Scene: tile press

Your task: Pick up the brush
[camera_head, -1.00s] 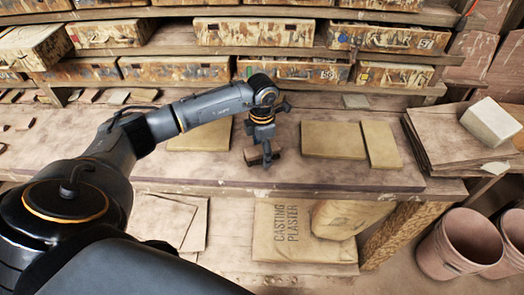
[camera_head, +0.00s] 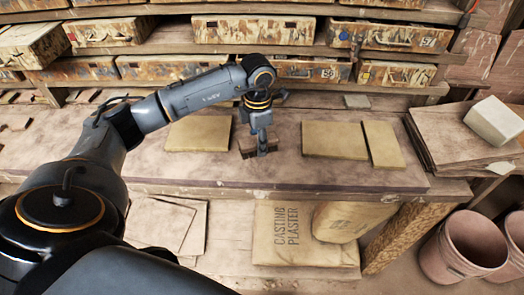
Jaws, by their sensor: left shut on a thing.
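The brush (camera_head: 247,149) is a small dark brown block-like thing over the workbench. It shows in the head view between the two tan tiles. My left gripper (camera_head: 262,151) points down and is shut on the brush, with parts of the brush sticking out on both sides of the fingers. The fingers hide the middle of the brush. I cannot tell whether the brush touches the bench top or hangs just above it. My right gripper is not in view.
The wooden workbench (camera_head: 330,176) holds tan slabs left (camera_head: 198,134) and right (camera_head: 334,140) of the gripper, and a narrower one (camera_head: 384,146). Boards with a pale block (camera_head: 492,121) are at right. Painted drawers (camera_head: 250,31) line the back. The bench front is clear.

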